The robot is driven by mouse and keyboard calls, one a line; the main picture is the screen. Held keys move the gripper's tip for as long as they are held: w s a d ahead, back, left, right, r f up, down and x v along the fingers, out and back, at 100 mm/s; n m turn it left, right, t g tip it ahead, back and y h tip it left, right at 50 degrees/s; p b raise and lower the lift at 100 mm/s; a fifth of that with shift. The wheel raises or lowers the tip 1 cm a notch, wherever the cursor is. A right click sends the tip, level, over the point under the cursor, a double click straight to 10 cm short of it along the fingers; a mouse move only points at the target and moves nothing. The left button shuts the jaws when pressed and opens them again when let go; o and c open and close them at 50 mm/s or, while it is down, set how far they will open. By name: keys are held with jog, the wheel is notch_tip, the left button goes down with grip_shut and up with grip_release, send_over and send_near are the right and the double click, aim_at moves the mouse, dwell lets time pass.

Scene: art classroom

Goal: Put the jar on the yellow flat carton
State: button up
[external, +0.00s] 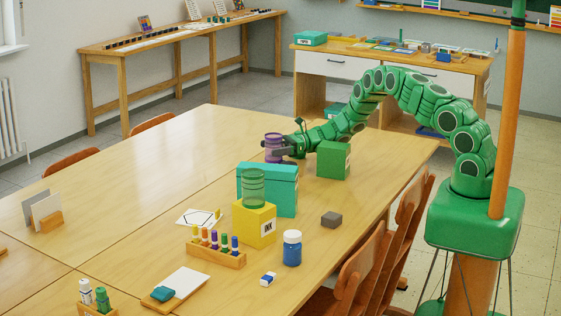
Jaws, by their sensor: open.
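A purple ribbed jar (271,141) is at the far side of the table, its lower part hidden behind a teal box. My gripper (276,149) is open at the jar, with its dark fingers beside it; I cannot tell whether they touch it. A yellow carton (253,225) with an INK label stands nearer the camera, in front of the teal box. A green see-through ribbed jar (254,188) appears to stand upright on top of this carton.
The teal box (284,189) and a green box (333,160) stand near my gripper. A blue jar with a white lid (292,248), a grey block (331,219) and a rack of colored bottles (216,252) are nearer.

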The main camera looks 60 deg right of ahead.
jog(key=shift+r, duration=0.15)
jog(key=shift+v, duration=3.75)
